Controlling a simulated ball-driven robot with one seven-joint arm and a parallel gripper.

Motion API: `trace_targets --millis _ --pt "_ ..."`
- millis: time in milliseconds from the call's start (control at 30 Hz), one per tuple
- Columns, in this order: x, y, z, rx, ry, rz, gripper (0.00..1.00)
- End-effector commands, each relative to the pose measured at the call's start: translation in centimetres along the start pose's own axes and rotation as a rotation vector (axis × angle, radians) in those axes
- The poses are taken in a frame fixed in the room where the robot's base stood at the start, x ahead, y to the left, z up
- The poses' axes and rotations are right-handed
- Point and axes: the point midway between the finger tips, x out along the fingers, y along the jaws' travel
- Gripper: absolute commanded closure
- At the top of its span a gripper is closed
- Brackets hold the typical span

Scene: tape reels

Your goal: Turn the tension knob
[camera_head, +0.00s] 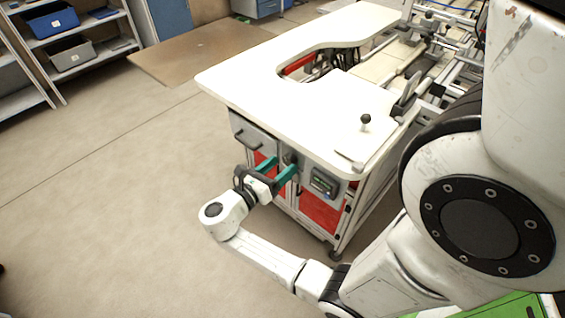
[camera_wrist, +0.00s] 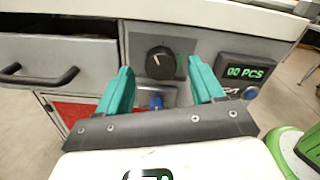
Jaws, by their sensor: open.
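The tension knob (camera_wrist: 160,63) is a round black dial with a white pointer mark on the grey front panel of the white-topped bench. In the wrist view it sits between and beyond the tips of my gripper (camera_wrist: 160,84), whose teal fingers are spread to either side. The fingers look apart from it. In the head view my gripper (camera_head: 278,169) is at the bench's front, with the dark knob (camera_head: 290,158) close by its fingertips. How far the tips are from the panel is hard to tell.
A display reading "00 PCS" (camera_wrist: 247,72) is right of the knob, with a blue button (camera_wrist: 250,93) below it. A blue switch (camera_wrist: 155,102) is below the knob. A drawer handle (camera_wrist: 40,76) juts out at left. The bench top (camera_head: 285,105) overhangs the panel. Open floor lies left.

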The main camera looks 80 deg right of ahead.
Motion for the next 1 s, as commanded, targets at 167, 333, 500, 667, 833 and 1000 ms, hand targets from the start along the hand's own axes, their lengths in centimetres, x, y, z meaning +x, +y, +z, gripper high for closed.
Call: trace_targets --millis 167,333,500,667,833,1000 --pt "1.4 -0.1 0.0 -0.001 0.001 -0.001 0.33" --pt "1.8 0.0 -0.1 -0.001 0.000 0.000 0.33" --pt "1.7 0.0 -0.1 0.000 0.000 0.000 0.34" --pt "1.7 0.0 -0.1 0.000 0.001 0.000 0.49" --pt "1.7 0.0 0.0 0.000 0.000 0.000 0.65" --pt "1.7 0.0 0.0 0.000 0.000 0.001 0.82"
